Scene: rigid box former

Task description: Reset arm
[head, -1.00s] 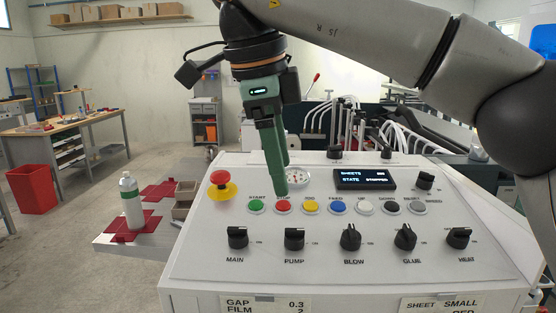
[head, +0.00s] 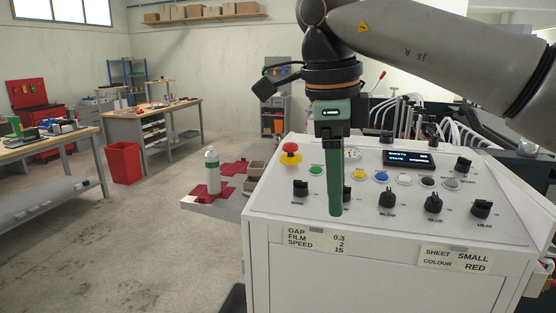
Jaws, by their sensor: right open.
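My right gripper (head: 336,212) is green and hangs pointing down from my right arm, which comes in from the upper right. It is open, its fingers seen edge-on as one green bar, with nothing seen in it. In the picture its tips overlap the front part of the white control panel (head: 275,203), covering the red button and part of the PUMP knob (head: 347,196). I see no clear contact with the panel. My left gripper is out of view.
The panel carries a red emergency knob (head: 291,149), a green button (head: 316,170), several other controls and a dark display (head: 408,159). A bottle (head: 212,171) stands on a red mat left of it. A red bin (head: 123,162) and workbenches stand farther left; open floor lies between.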

